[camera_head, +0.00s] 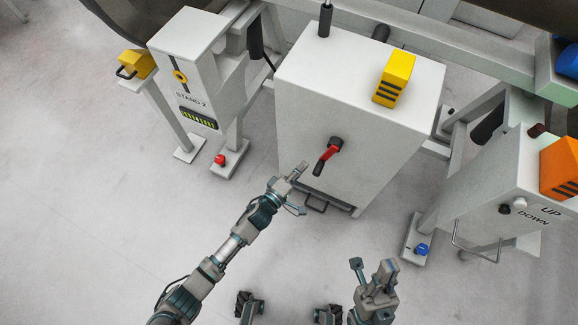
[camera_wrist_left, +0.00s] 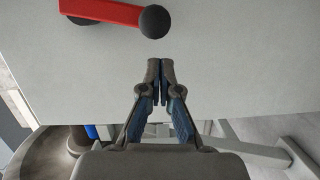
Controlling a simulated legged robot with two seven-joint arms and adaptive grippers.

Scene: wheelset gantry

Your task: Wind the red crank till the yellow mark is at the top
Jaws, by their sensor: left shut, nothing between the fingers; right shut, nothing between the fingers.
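The red crank (camera_head: 328,155) sits on the front of the white cabinet (camera_head: 300,105). Its arm slants down and left from a dark hub to a dark knob. In the left wrist view the crank's red arm (camera_wrist_left: 108,10) runs across the top to a round black knob (camera_wrist_left: 155,21). My left gripper (camera_head: 302,166) is shut and empty, just left of the crank knob and apart from it. In the left wrist view its closed fingertips (camera_wrist_left: 160,64) are below the knob. My right gripper (camera_head: 388,267) is shut and empty, low over the floor. I see no yellow mark on the crank.
A yellow block (camera_head: 395,78) sits on the cabinet top. A handle (camera_head: 315,205) is below the crank. An UP/DOWN panel (camera_head: 500,190) stands right.

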